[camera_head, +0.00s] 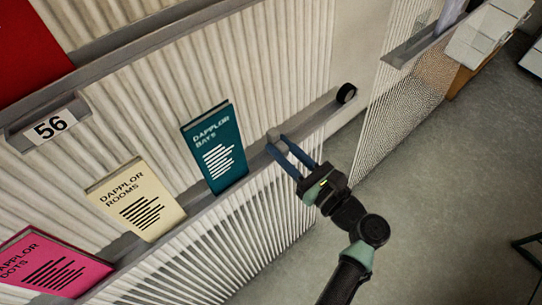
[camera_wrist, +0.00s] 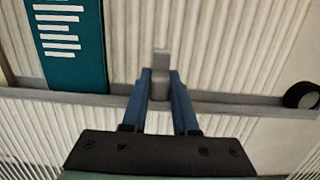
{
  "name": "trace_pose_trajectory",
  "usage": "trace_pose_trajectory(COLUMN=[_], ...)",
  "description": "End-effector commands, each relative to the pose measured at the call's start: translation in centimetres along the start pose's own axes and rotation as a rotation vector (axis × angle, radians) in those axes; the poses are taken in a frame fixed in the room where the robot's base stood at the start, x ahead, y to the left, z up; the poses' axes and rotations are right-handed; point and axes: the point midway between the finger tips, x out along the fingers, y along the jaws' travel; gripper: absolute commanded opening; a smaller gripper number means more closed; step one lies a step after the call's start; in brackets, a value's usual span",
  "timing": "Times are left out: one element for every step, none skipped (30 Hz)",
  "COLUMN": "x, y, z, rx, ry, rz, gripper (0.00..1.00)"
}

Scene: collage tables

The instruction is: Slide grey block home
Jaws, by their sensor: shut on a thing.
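The grey block (camera_wrist: 160,82) stands on a grey ledge, upright against the ribbed wall. In the head view its top (camera_head: 273,135) shows just beyond my fingertips. My gripper (camera_head: 279,147) reaches it from the front, with its blue fingers on either side of the block. In the wrist view my gripper (camera_wrist: 160,76) is shut on the block's lower, wider part.
The ledge (camera_head: 318,117) runs on to a black round thing (camera_head: 346,93) at its right end, also in the wrist view (camera_wrist: 301,95). A teal book (camera_head: 214,148) stands left of the block. Cream (camera_head: 136,200) and pink (camera_head: 52,265) books stand farther left. The ledge right of the block is clear.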

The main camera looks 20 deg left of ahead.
Motion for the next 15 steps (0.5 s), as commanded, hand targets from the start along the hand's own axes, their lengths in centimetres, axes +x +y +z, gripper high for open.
trace_pose_trajectory(x=[0.0, 0.0, -0.1, -0.1, -0.1, -0.1, -0.1, 0.0, -0.1, -0.1, -0.1, -0.1, -0.1, -0.1, -0.1], y=[-1.3, -1.9, -2.7, -3.2, -3.6, -4.2, -4.5, -4.8, -5.1, -5.3, -5.4, -5.6, -5.6, -5.6, -5.6], z=[-0.2, -0.3, -0.3, -0.3, -0.3, -0.3, -0.3, -0.2, -0.2, -0.2, -0.1, -0.1, -0.1, -0.1, -0.1], rx=[-0.004, -0.003, -0.003, -0.004, -0.003, -0.003, -0.002, -0.002, -0.001, -0.001, 0.000, 0.000, 0.000, 0.001, 0.001], ry=[-0.001, -0.001, 0.000, 0.000, 0.000, 0.000, 0.000, 0.000, 0.000, 0.001, 0.001, 0.001, 0.001, 0.002, 0.002], rz=[-0.005, -0.005, -0.005, -0.005, -0.005, -0.005, -0.004, -0.003, -0.003, -0.003, -0.002, -0.002, -0.002, -0.002, -0.002], gripper=[0.00, 0.00, 0.00, 0.00, 0.00, 0.00, 0.00, 0.00, 0.00, 0.00, 0.00, 0.00, 0.00, 0.00, 0.00])
